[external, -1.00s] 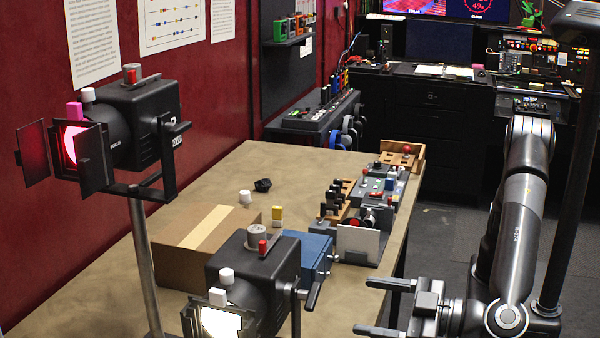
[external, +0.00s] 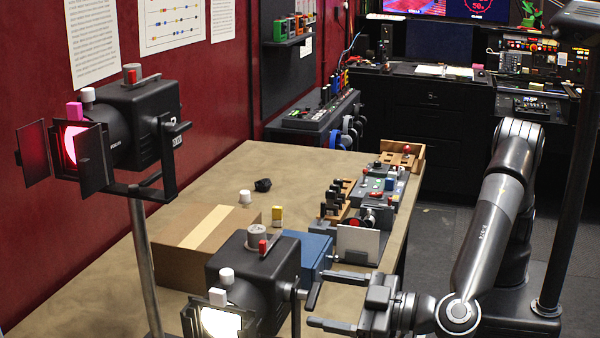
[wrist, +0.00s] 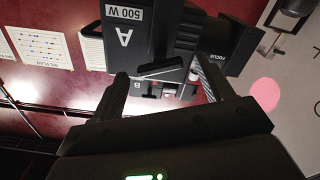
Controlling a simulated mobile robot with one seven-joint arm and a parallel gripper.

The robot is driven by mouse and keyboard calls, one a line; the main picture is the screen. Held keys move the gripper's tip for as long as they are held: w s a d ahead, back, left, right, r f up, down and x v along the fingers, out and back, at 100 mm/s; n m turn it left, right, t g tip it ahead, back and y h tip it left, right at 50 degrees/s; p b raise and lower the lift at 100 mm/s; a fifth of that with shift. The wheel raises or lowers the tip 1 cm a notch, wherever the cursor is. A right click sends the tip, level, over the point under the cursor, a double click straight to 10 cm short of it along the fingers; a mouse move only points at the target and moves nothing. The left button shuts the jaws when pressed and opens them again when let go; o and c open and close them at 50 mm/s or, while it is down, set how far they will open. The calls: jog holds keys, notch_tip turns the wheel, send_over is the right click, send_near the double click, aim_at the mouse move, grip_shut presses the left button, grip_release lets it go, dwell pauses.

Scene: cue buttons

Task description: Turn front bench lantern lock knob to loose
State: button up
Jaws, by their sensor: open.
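The front lantern (external: 262,275) is a black lamp at the bottom of the external view, its lens lit white. A black lever-like knob (external: 313,295) sticks out at the right side of its yoke; I take it for the lock knob. My gripper (external: 317,297) is open, fingers pointing left, with the knob between the fingertips in the picture. Contact cannot be told. In the wrist view, a dark bar (wrist: 160,68) lies between my spread fingertips (wrist: 163,76), before a black lantern (wrist: 125,32) marked "A 500 W".
A second lantern (external: 140,125) with a red-lit lens stands on a pole at the left. The bench (external: 240,170) carries a cardboard box (external: 190,255), a blue box (external: 312,250) and several control units (external: 385,185). Open floor lies right of the bench.

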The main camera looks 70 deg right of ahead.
jog(key=shift+w, duration=0.45)
jog(key=shift+c, duration=0.2)
jog(key=c, duration=0.9)
jog(key=shift+c, duration=0.2)
jog(key=n, duration=1.8)
jog(key=shift+s+n, duration=0.1)
jog(key=shift+n, duration=0.3)
